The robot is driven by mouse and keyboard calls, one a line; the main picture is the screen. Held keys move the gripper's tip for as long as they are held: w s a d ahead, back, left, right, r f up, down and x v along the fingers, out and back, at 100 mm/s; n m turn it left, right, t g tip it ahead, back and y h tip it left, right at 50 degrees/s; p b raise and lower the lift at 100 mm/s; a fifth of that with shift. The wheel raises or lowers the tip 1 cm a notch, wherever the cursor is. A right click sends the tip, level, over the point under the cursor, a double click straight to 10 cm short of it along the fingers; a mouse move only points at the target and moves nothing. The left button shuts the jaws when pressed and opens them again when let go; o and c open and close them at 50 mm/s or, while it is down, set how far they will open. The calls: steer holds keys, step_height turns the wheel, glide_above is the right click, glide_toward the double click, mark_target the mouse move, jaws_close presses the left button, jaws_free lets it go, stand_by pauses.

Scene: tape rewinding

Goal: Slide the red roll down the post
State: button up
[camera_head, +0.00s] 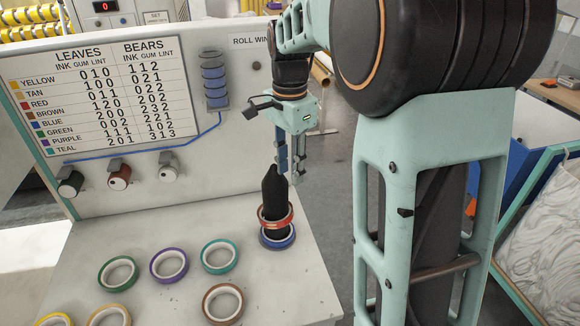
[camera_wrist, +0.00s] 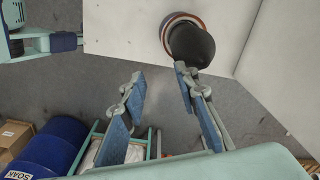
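The black post (camera_head: 272,192) stands upright near the table's right edge. The red roll (camera_head: 264,221) is around the post, low down, just above the blue roll (camera_head: 277,243) at its base. Whether the red and blue rolls touch is hard to tell. My gripper (camera_head: 291,172) points down, with its fingertips around the height of the post's tip and slightly right of it. In the wrist view my gripper (camera_wrist: 159,76) is open, with nothing between its fingers. The post (camera_wrist: 192,45) shows there beyond the right finger, with a reddish-brown rim of a roll (camera_wrist: 166,28) around it.
Green (camera_head: 103,273), purple (camera_head: 155,270) and teal (camera_head: 206,262) rolls lie on the table (camera_head: 270,290), with brown (camera_head: 208,307), tan (camera_head: 91,319) and yellow (camera_head: 46,321) rolls nearer. A chart panel (camera_head: 150,200) stands behind. A blue barrel (camera_wrist: 50,145) is on the floor.

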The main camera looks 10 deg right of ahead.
step_height(320, 180, up, 12)
stand_by(0.7)
stand_by(0.8)
